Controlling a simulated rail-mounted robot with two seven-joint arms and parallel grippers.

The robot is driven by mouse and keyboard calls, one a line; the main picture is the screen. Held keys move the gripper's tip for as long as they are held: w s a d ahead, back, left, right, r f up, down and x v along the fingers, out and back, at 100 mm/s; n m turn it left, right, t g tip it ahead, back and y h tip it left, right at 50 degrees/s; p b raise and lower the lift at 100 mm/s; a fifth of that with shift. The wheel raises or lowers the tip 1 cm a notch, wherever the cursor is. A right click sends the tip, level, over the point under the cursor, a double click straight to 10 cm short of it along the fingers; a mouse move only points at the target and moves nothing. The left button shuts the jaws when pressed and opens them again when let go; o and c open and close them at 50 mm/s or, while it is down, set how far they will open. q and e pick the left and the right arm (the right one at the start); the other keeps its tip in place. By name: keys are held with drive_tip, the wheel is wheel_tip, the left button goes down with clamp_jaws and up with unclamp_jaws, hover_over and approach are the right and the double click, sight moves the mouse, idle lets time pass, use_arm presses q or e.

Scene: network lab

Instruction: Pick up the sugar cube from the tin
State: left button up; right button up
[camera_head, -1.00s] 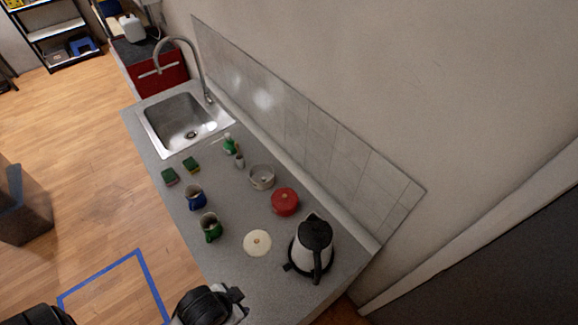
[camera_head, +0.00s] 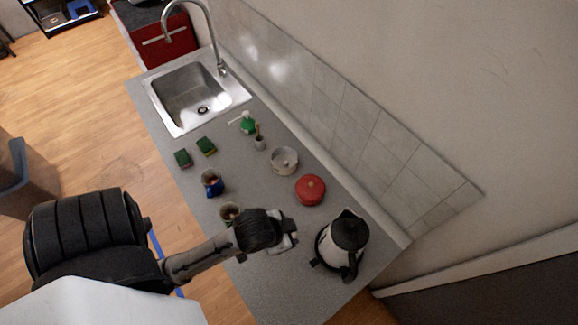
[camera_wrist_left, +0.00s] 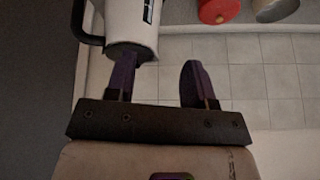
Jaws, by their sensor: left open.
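A round silver tin (camera_head: 284,162) stands open on the counter near the wall; I cannot make out a sugar cube in it. Its side also shows in the left wrist view (camera_wrist_left: 274,8), at the top right. My left gripper (camera_head: 286,236) hangs over the front part of the counter, between the green mug (camera_head: 229,211) and the kettle (camera_head: 341,240), away from the tin. The wrist view shows its two purple fingers (camera_wrist_left: 158,78) apart and nothing gripped between them. My right gripper is not in view.
A red lidded pot (camera_head: 310,190) stands beside the tin. A blue mug (camera_head: 212,183), two sponges (camera_head: 206,147), a green soap bottle (camera_head: 248,124) and a sink (camera_head: 190,97) lie farther along. The tiled wall (camera_head: 330,110) bounds the back.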

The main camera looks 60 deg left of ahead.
use_arm(q)
drive_tip(key=w+a+r+m+t+y+b, duration=0.1)
drive_tip(key=w+a+m+t+y+b, duration=0.2)
drive_tip(key=w+b, duration=0.6)
drive_tip(key=w+a+r+t+y+b, duration=0.1)
drive_tip(key=w+a+r+t+b, duration=0.15)
drive_tip(key=w+a+b, duration=0.6)
drive_tip(key=w+a+r+m+t+y+b, duration=0.1)
drive_tip(key=w+a+r+m+t+b, duration=0.8)
drive_tip(key=w+a+r+t, duration=0.5)
drive_tip(key=m+g+h+p, duration=0.2)
drive_tip(key=g+h, duration=0.3)
drive_tip(key=g, duration=2)
hover_over(285, 162)
wheel_tip(285, 162, down, 33)
drive_tip(key=f, duration=0.8)
drive_tip(key=shift+w+b, duration=0.2)
drive_tip(key=shift+b, duration=0.15)
drive_tip(key=shift+s+f, duration=0.15)
drive_tip(key=shift+f, duration=2.55)
